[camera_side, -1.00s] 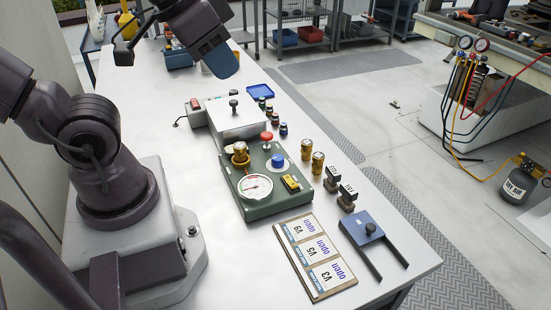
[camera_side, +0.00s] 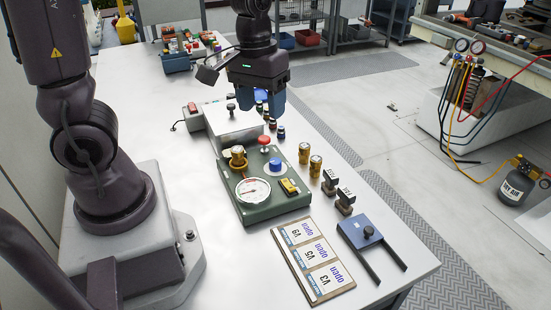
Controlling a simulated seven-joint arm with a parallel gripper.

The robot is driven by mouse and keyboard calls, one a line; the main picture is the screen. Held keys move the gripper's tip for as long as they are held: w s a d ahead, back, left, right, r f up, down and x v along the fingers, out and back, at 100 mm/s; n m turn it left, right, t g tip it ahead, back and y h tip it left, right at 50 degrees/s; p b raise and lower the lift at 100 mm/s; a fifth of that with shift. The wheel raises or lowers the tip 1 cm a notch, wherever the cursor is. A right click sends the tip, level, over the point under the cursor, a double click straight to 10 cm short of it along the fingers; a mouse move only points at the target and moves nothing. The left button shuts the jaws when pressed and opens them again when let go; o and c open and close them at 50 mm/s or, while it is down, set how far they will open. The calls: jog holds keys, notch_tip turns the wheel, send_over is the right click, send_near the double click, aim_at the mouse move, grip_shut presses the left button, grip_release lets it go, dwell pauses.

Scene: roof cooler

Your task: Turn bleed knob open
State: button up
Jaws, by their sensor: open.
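A green test block (camera_side: 262,207) stands on the bench with a round white gauge (camera_side: 253,190), a brass fitting (camera_side: 238,160) and a yellow part (camera_side: 290,187) on it. A blue knob (camera_side: 275,166) sits on a white disc on its top. A red mushroom-shaped knob (camera_side: 264,143) stands at its back edge. No label readable here tells which knob is the bleed knob. My gripper (camera_side: 273,104) is open, with blue fingers pointing down, above and behind the block. It touches neither knob; its fingers hide part of the small bottles behind.
A grey box (camera_side: 233,120) stands behind the block. The bench's left middle is clear.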

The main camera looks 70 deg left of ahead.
aim_at(275, 160)
jog(key=w+a+f+n, duration=0.7)
jog(key=a+f+n, duration=0.1)
jog(key=n, duration=0.6)
jog(key=shift+g+y, duration=0.4)
jog(key=f, duration=1.2)
jog(key=shift+s+d+f, duration=0.2)
jog(key=shift+s+f, duration=0.15)
jog(key=shift+s, duration=0.05)
jog(key=shift+c, duration=0.2)
jog(key=c, duration=0.9)
